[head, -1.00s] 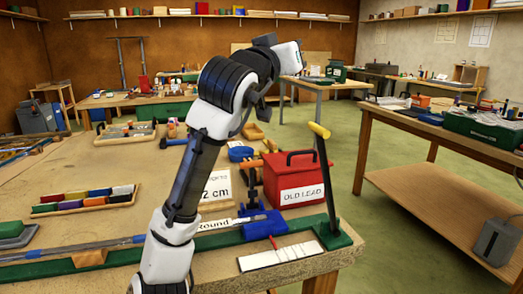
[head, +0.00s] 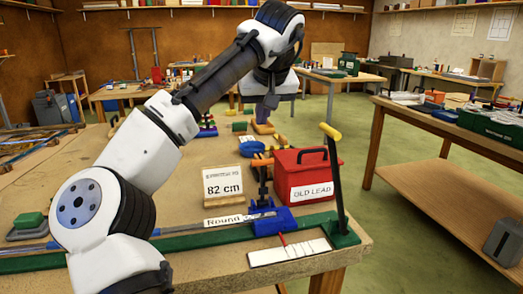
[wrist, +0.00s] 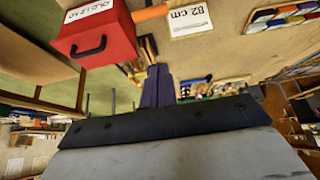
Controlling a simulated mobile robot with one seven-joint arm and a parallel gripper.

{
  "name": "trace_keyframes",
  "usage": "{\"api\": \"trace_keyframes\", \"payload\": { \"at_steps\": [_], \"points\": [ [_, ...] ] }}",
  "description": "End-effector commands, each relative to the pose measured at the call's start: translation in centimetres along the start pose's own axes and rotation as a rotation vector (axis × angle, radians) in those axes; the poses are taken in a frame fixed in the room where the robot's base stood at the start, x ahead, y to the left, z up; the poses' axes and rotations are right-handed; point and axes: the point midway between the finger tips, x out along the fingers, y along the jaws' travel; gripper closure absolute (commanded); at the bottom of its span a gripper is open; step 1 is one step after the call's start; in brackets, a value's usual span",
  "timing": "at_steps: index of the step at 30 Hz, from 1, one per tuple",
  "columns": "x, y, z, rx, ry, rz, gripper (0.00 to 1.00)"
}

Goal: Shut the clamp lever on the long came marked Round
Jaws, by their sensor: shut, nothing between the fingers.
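The blue clamp (head: 272,220) sits at the right end of the long came (head: 172,234), by the white label reading Round (head: 224,220). Its dark lever stands upright with an orange grip (head: 262,162) on top; the orange grip also shows in the wrist view (wrist: 151,12). My gripper (head: 266,117) is above the table, beyond the clamp and apart from it. Its dark fingers (wrist: 158,72) are together and empty in the wrist view. My arm hides part of the came on the left.
A red OLD LEAD box (head: 306,178) stands close right of the clamp, and an 82 cm card (head: 222,183) stands left. A dark lever with a yellow handle (head: 330,131) rises at the table's right corner. A striped white card (head: 290,251) lies in front.

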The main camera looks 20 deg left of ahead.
Motion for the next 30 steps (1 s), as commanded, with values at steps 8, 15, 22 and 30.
{"api": "trace_keyframes", "payload": {
  "at_steps": [8,15,22,30],
  "points": [
    [0.3,0.1,0.0,0.002,0.001,0.001,1.00],
    [3.7,0.0,-0.1,0.003,0.002,-0.001,1.00],
    [8.7,0.1,-0.1,0.004,0.001,0.000,1.00],
    [9.0,0.0,2.4,0.005,0.005,0.001,1.00]
  ]
}}
